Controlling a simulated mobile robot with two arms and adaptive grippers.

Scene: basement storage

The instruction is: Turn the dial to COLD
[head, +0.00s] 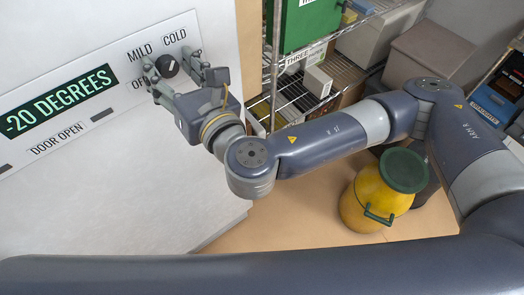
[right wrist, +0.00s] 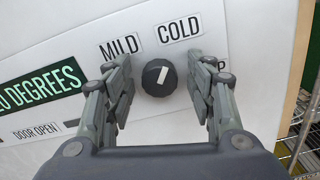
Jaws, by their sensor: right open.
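The dial (head: 167,66) is a round black knob on the white panel, with labels MILD, COLD and OFF around it. In the right wrist view the dial (right wrist: 160,77) has a white pointer mark slanting up and slightly right, roughly toward the COLD label (right wrist: 180,29). The MILD label (right wrist: 119,46) is at its upper left. My right gripper (right wrist: 163,72) is open, with one finger on each side of the dial and visible gaps between them. The right label is mostly hidden behind a finger. My left gripper is out of view.
The white panel (head: 120,190) also bears a green "-20 DEGREES" sign (head: 58,100) and a DOOR OPEN label (head: 58,138). A wire shelf (head: 290,108) with boxes stands to the right. A yellow container (head: 365,203) with a green lid is on the floor below my right arm.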

